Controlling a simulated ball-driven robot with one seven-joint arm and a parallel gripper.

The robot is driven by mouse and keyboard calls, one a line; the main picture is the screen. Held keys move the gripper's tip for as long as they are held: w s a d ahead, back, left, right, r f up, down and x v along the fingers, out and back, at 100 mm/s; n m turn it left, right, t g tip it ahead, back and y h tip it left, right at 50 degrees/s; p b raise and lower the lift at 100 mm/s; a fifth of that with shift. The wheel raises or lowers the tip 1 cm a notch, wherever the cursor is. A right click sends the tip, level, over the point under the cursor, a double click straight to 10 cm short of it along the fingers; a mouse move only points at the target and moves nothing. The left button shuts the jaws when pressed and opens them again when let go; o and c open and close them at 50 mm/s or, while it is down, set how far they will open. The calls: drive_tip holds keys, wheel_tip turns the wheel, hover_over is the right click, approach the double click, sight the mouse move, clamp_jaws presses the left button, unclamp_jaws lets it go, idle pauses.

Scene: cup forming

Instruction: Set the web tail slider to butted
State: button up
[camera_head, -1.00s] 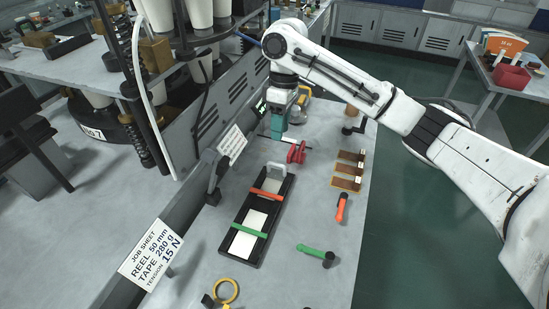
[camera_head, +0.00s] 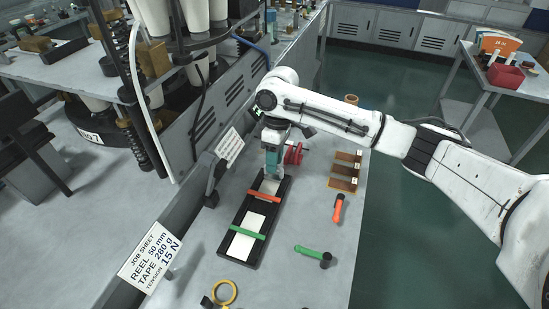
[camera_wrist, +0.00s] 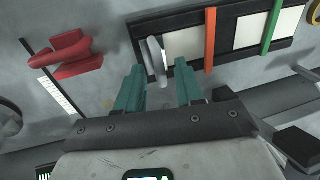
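A long black tray (camera_head: 229,244) lies on the bench, with white strips in it and an orange bar (camera_head: 264,193) and a green bar (camera_head: 247,232) across it. A light grey upright handle (camera_wrist: 157,61) stands at the tray's far end; it seems to be the slider, though no label is readable. My gripper (camera_head: 271,173) is over that end and hides the handle in the head view. In the wrist view my gripper (camera_wrist: 159,69) is open, its teal fingers on either side of the handle with gaps showing. Contact is not visible.
A red part (camera_head: 293,153) stands just beyond my gripper; it also shows in the wrist view (camera_wrist: 72,55). Wooden blocks (camera_head: 345,170), an orange-handled tool (camera_head: 338,208) and a green-handled tool (camera_head: 313,254) lie to the right. A job sheet (camera_head: 150,257) stands left.

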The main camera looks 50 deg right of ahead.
sight(268, 189)
clamp_jaws()
idle(0.4)
drive_tip(key=a, duration=0.1)
drive_tip(key=s+a+p, duration=0.1)
drive_tip(key=a+p, duration=0.1)
drive_tip(key=shift+s+a+r, duration=0.15)
drive_tip(key=shift+s+a, duration=0.1)
drive_tip(key=shift+a, duration=0.15)
drive_tip(key=shift+s+a+f+p, duration=0.1)
drive_tip(key=shift+a+f+p, duration=0.1)
drive_tip(key=shift+a+p, duration=0.2)
drive_tip(key=shift+o, duration=0.4)
unclamp_jaws()
drive_tip(key=shift+a, duration=0.1)
drive_tip(key=shift+r, duration=0.1)
